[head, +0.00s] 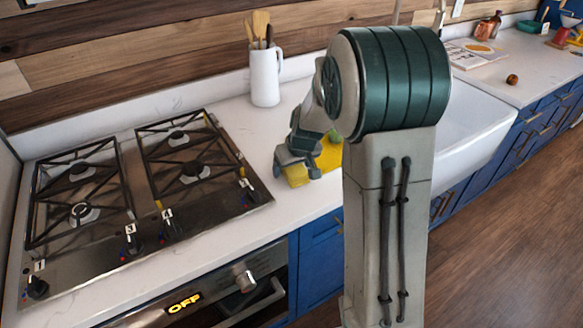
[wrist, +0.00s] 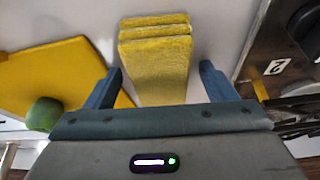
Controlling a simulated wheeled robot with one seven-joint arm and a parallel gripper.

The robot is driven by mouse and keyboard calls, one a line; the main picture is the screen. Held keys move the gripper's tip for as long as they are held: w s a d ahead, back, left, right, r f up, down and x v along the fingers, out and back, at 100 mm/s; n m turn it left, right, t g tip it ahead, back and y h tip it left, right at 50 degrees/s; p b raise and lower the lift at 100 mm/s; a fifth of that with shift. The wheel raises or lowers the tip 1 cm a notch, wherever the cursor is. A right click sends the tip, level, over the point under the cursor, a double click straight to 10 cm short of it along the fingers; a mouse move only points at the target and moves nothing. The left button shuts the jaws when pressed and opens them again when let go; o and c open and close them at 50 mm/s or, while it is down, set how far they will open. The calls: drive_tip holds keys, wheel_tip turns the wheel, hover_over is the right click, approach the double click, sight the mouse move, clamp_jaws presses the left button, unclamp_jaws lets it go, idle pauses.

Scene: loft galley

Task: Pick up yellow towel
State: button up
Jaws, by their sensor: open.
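The yellow towel (wrist: 155,70) is folded in layers and lies on the white counter. In the wrist view it sits between the two blue-grey fingers of my gripper (wrist: 160,75), with a gap on each side. My gripper is open and not closed on it. In the head view, the gripper (head: 297,165) is low over the counter, and part of the towel (head: 296,177) shows beneath it. The rest of the towel is hidden by the gripper there.
A yellow board (wrist: 60,70) with a round green item (wrist: 44,113) lies left of the towel in the wrist view. The gas cooktop (head: 255,200) is on the other side. A white jug (head: 265,78) with utensils stands behind; a white sink (head: 470,120) is to the right.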

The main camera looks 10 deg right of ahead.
drive_tip(key=c, duration=1.1)
drive_tip(key=shift+r, duration=0.4)
drive_tip(key=r, duration=0.3)
drive_tip(key=shift+w+d+r+b, duration=0.35)
drive_tip(key=shift+r+b, duration=0.05)
drive_tip(key=w+d+r, duration=0.4)
drive_tip(key=w, duration=0.1)
drive_tip(key=w+d+r+b, duration=0.1)
drive_tip(key=w+d+r, duration=0.1)
drive_tip(key=w+d, duration=0.1)
drive_tip(key=shift+d+r, duration=0.1)
drive_tip(key=shift+r, duration=0.05)
